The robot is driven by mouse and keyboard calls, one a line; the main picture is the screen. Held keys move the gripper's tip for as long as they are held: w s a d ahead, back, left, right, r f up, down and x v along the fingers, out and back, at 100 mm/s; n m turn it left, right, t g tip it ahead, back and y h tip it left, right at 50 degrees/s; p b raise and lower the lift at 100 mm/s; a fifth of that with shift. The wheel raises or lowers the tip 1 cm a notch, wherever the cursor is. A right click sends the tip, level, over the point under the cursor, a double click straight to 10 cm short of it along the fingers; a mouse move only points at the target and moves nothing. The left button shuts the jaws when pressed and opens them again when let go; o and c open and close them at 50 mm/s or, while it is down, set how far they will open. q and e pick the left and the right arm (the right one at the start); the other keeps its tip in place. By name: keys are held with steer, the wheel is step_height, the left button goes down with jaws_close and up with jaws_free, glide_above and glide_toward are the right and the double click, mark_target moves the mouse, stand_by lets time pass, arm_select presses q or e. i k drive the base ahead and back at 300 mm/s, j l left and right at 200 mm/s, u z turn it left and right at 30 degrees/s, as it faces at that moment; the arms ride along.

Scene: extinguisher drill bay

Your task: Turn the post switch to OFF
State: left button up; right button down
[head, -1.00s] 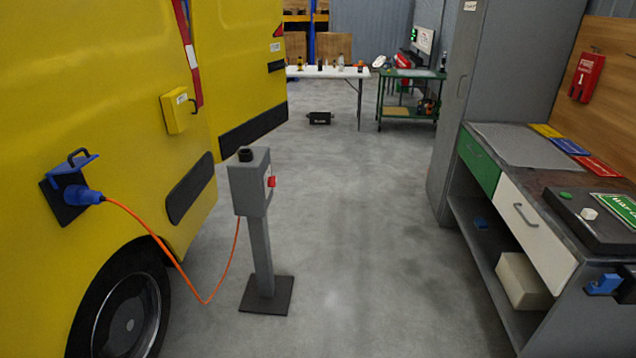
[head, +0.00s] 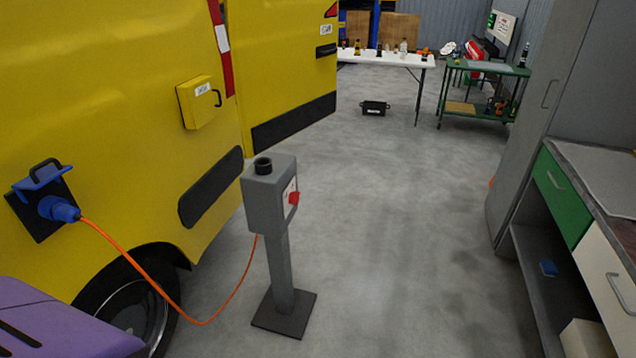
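The grey charging post (head: 279,245) stands upright on a dark square base plate on the floor, right of the yellow van. Its red switch (head: 293,198) sits on a white plate on the right-hand face of the post's box, seen at a steep angle. I cannot read which position the switch is in. An orange cable (head: 160,290) runs from the post to a blue plug (head: 60,209) in the van's side. Neither gripper is in view. A purple shape at the lower left is probably part of my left arm.
The yellow van (head: 110,110) closes off the left side. A workbench with a green drawer (head: 561,195) and a grey cabinet (head: 540,120) stand on the right. A white table (head: 385,60) and green cart (head: 480,70) are at the back. The floor between is clear.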

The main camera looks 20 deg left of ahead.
mark_target(293, 197)
steer(key=i, duration=3.35)
steer(key=i+u, duration=0.1)
steer(key=u, duration=0.3)
steer(key=i+u, duration=0.1)
steer(key=u, duration=0.25)
steer(key=l+u, duration=0.1)
steer(key=u, duration=0.3)
steer(key=i+l+u, duration=0.1)
steer(key=u, duration=0.3)
